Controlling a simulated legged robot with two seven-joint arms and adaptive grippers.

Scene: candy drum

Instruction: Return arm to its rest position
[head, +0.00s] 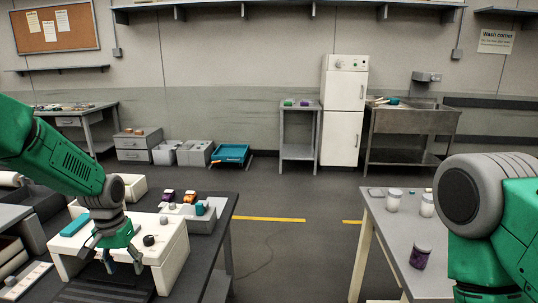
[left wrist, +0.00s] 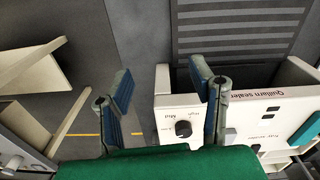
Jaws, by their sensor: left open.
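My left arm comes in from the left in the head view. Its gripper (head: 113,264) hangs fingers-down over the front of a white sealer machine (head: 176,248). The two blue-grey fingers stand well apart with nothing between them, and the left wrist view shows the same open gripper (left wrist: 162,85). In that view the machine (left wrist: 168,105), with its black knob (left wrist: 183,128), is partly behind the right finger. I cannot tell whether a finger touches it. My right arm shows only as a green and grey link at the right edge; its gripper is out of view.
The sealer stands on a dark table (head: 222,210), with a grey bin (head: 200,222) of small coloured items behind it. The floor between the tables is clear.

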